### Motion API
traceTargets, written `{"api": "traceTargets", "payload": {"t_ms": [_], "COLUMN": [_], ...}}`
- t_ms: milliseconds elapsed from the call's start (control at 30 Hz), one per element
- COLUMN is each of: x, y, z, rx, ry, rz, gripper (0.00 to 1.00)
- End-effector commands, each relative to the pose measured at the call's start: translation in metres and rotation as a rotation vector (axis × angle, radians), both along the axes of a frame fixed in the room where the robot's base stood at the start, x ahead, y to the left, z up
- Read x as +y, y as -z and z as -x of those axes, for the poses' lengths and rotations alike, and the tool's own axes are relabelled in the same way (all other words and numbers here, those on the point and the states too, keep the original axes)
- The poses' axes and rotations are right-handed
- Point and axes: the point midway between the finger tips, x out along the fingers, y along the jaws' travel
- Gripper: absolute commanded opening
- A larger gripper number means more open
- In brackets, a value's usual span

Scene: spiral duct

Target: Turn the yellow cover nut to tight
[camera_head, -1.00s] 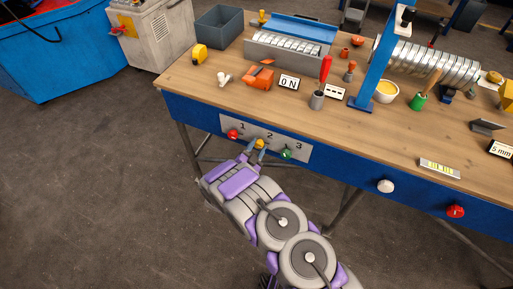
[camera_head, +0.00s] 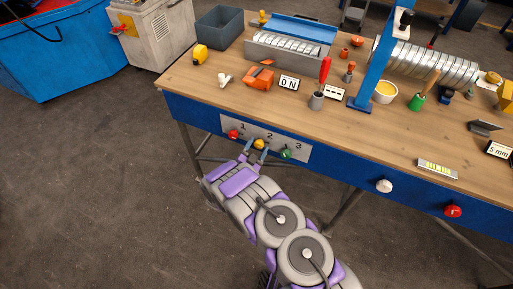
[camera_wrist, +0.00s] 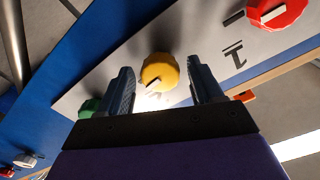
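The yellow cover nut (camera_head: 259,144) sits on a grey panel (camera_head: 224,124) on the front of the blue workbench, under the number 2. In the wrist view my gripper's fingers (camera_wrist: 162,82) stand on either side of the nut, with a visible gap to each side. Whether the fingertips reach past the nut's face is hard to tell.
A red knob (camera_head: 233,134) under 1 and a green knob (camera_head: 286,154) under 3 flank the nut closely. A white knob (camera_head: 384,186) and another red knob (camera_head: 453,211) sit farther right. The wooden bench top (camera_head: 215,105) holds tools above. Floor in front is clear.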

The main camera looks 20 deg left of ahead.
Motion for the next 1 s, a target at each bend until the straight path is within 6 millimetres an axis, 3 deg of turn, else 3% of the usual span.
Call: {"api": "traceTargets", "payload": {"t_ms": [267,433,1000], "x": [0.0,0.002,0.013], "y": [0.0,-0.001,-0.002], "z": [0.0,0.014,0.133], "rx": [0.0,0.002,0.001], "ry": [0.0,-0.002,-0.006], "rz": [0.0,0.002,0.001], "gripper": [0.69,0.69,0.69]}}
